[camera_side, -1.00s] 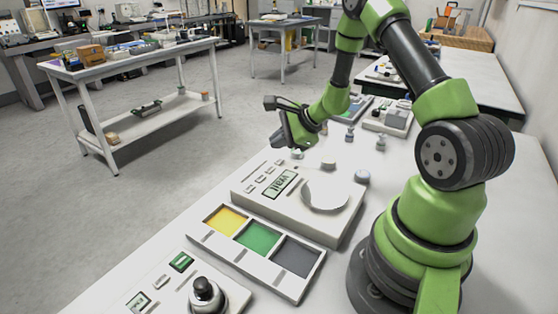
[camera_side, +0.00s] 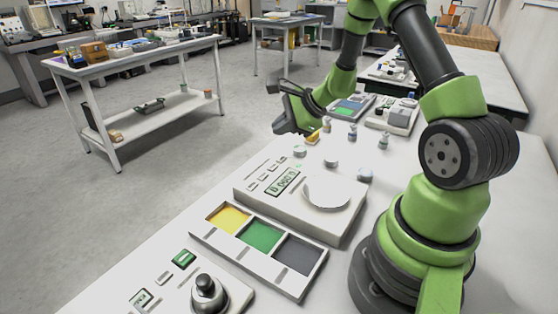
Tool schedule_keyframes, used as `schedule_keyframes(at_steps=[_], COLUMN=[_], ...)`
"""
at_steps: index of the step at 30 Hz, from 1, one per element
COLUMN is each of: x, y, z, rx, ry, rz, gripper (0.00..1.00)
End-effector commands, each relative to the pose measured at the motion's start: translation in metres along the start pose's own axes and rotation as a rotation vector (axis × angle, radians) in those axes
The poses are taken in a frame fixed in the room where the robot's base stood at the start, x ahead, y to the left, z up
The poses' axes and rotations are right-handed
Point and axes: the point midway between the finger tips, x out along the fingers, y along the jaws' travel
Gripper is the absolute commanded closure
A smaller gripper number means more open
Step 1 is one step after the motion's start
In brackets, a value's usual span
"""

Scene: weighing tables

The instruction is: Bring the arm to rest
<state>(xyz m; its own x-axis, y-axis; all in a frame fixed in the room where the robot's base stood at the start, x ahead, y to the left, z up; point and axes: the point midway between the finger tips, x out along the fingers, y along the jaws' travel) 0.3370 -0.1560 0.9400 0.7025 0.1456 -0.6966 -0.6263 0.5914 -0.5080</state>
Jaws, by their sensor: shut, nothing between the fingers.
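My gripper (camera_side: 276,108) is in the upper middle of the side view, at the far left edge of the white table (camera_side: 180,250). It is shut and holds nothing. It hangs above the table behind the white scale (camera_side: 300,205), clear of the scale's round pan (camera_side: 326,191). My arm arches from its base at the right over to the gripper.
A tray (camera_side: 258,235) with yellow, green and grey compartments lies in front of the scale. A device with a black knob (camera_side: 208,294) is at the front. Another tray (camera_side: 352,107) and a second device (camera_side: 392,117) are behind.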

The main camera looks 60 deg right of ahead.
Motion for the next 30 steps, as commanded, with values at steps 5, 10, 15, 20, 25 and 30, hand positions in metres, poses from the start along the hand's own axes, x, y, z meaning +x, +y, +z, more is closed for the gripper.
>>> schedule_keyframes(at_steps=[5,10,15,20,25,30], x=[-0.016,-0.061,-0.117,-0.169,-0.214,-0.238], y=[-0.005,0.006,0.042,0.081,0.113,0.127], z=[0.040,0.122,0.181,0.204,0.200,0.187], rx=[-0.140,-0.476,-0.845,-1.185,-1.506,-1.702], ry=[-0.066,-0.191,-0.267,-0.270,-0.201,-0.114], rz=[0.020,0.089,0.164,0.208,0.211,0.182], gripper=[1.00,1.00,1.00,1.00,1.00,1.00])
